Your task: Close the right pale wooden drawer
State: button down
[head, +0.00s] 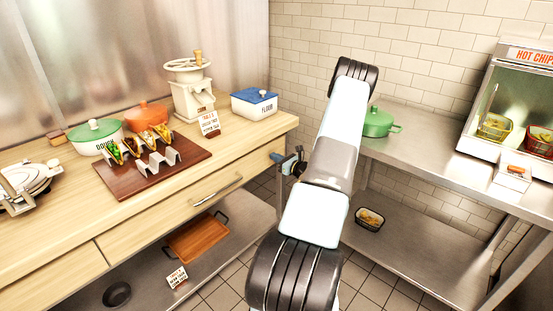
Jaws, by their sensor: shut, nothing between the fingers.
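The right pale wooden drawer (160,222) is in the front of the wooden counter, with a metal bar handle (218,190) near its middle. Its front looks close to the counter face; I cannot tell whether a small gap remains. My gripper (277,158) is shut and empty, near the right end of the drawer front and well right of the handle. It is partly hidden behind my arm, and I cannot tell whether it touches the drawer.
A board with a taco rack (146,160), pots, a grinder (190,92) and a flour box (254,103) stand on the counter (60,215). An orange tray (198,238) lies on the shelf below. A steel table (425,150) stands at right. Tiled floor shows between.

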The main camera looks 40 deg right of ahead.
jog(key=s+d, duration=0.1)
jog(key=s, duration=1.2)
jog(key=shift+d+f, duration=0.2)
